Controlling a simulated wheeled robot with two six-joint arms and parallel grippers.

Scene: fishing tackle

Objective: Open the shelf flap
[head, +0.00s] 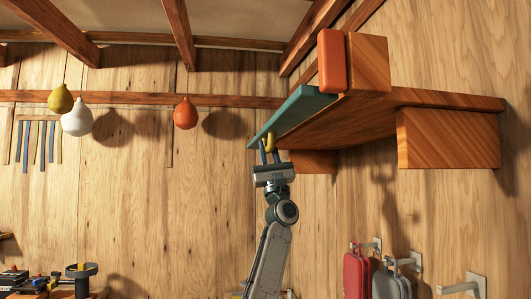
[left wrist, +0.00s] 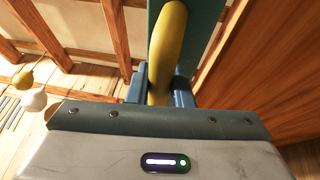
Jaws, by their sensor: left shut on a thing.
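The teal shelf flap (head: 298,110) is a long flat panel at the front of the wooden wall shelf (head: 350,122), high up in the head view. A yellow handle (head: 270,141) is on its near lower end. My left gripper (head: 267,154) reaches up from below and is shut on this handle. In the left wrist view the curved yellow handle (left wrist: 168,45) runs between the two blue fingers (left wrist: 160,88), with the teal flap (left wrist: 207,25) behind it. The flap's exact opening angle is hard to tell. My right gripper is not in view.
An orange block (head: 332,61) sits at the shelf's upper end. Wooden boxes (head: 448,138) flank the shelf. Yellow, white and orange floats (head: 186,113) hang at left. Red and grey cases (head: 357,275) hang on hooks below right. The space around my left arm is clear.

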